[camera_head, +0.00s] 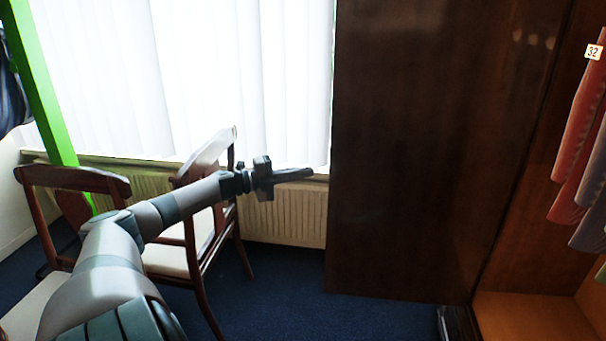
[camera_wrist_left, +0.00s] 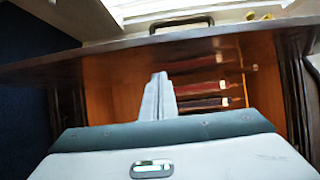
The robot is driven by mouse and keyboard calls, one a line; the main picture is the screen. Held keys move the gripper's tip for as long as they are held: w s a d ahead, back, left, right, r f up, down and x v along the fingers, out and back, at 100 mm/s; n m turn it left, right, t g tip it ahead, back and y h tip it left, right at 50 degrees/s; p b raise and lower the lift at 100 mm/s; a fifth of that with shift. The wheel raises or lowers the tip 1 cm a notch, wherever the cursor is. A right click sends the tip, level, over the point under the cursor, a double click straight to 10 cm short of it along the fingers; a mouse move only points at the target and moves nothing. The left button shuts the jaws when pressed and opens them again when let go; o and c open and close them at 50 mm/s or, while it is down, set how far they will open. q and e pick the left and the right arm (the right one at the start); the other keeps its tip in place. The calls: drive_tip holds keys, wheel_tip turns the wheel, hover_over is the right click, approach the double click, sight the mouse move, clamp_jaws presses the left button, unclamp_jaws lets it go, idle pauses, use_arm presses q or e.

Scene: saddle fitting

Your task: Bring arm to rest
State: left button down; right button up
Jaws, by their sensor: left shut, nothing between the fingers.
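My left arm comes in from the lower left of the head view and reaches up and to the right. My left gripper (camera_head: 308,173) is at its end, shut and empty, held in the air in front of the window and the radiator. In the left wrist view the closed fingers (camera_wrist_left: 159,80) point toward an open wooden wardrobe compartment. The fingers touch nothing that I can see. My right gripper is not in either view.
A dark wooden cabinet panel (camera_head: 420,150) stands right of the gripper. Hanging clothes (camera_head: 578,135) are at the far right. Wooden chairs (camera_head: 205,225) stand behind the arm, near a green post (camera_head: 40,85). A radiator (camera_head: 285,215) is below the window. Blue carpet (camera_head: 290,300) is clear.

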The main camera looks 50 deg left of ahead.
use_arm(q)
drive_tip(key=shift+f, duration=0.1)
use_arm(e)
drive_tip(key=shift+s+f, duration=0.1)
